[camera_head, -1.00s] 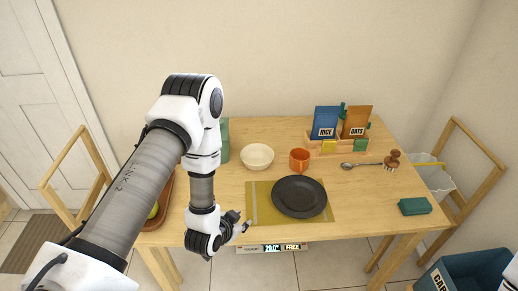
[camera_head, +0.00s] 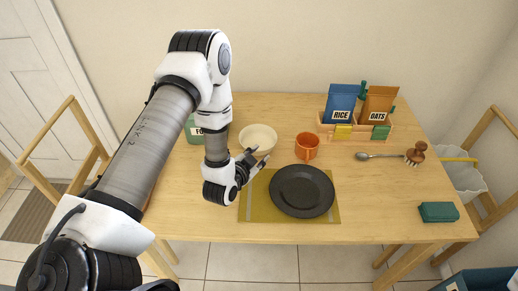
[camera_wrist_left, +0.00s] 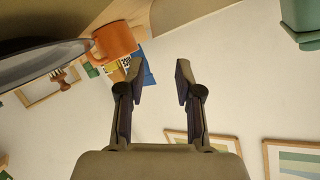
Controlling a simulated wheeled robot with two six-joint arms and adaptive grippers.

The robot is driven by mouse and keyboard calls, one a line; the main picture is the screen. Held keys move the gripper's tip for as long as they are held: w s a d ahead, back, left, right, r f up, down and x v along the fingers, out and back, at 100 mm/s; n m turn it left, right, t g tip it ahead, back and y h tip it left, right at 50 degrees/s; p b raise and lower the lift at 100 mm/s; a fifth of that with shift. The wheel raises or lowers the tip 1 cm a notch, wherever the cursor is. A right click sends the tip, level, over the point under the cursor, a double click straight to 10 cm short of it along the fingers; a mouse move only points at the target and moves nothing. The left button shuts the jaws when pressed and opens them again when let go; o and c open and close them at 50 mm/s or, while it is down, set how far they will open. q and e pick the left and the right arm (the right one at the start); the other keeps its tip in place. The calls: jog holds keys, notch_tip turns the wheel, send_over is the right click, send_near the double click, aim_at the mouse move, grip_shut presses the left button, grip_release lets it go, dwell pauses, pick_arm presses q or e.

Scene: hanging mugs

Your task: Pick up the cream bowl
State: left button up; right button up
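The cream bowl (camera_head: 259,137) stands upright on the wooden table, left of the orange mug. Part of its near left rim is hidden behind my left gripper. My left gripper (camera_head: 257,160) is at the near side of the bowl, with its fingers apart and nothing between them. I cannot tell whether a finger touches the bowl. In the left wrist view the gripper (camera_wrist_left: 158,82) is also open and empty, and a shaded rounded surface at the top edge (camera_wrist_left: 190,14) looks like the bowl. My right gripper is not in view.
The orange mug (camera_head: 307,146) and dark plate (camera_head: 301,191) on an olive mat (camera_head: 257,212) are right of the gripper. A green canister (camera_head: 193,131) stands behind my left arm. A rack with rice and oats packets (camera_head: 341,103) is at the back right.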

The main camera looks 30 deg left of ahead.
aim_at(270, 147)
pick_arm(q)
jog(key=x, duration=0.2)
jog(key=p+x, duration=0.1)
jog(key=x, duration=0.2)
jog(key=p+x, duration=0.1)
jog(key=x, duration=0.1)
jog(key=shift+w+d+f, duration=0.1)
jog(key=shift+w+f, duration=0.1)
jog(key=shift+f, duration=0.15)
jog(key=shift+w+f, duration=0.2)
jog(key=shift+w, duration=0.05)
jog(key=shift+s+r, duration=0.1)
jog(key=shift+s, duration=0.05)
grip_shut()
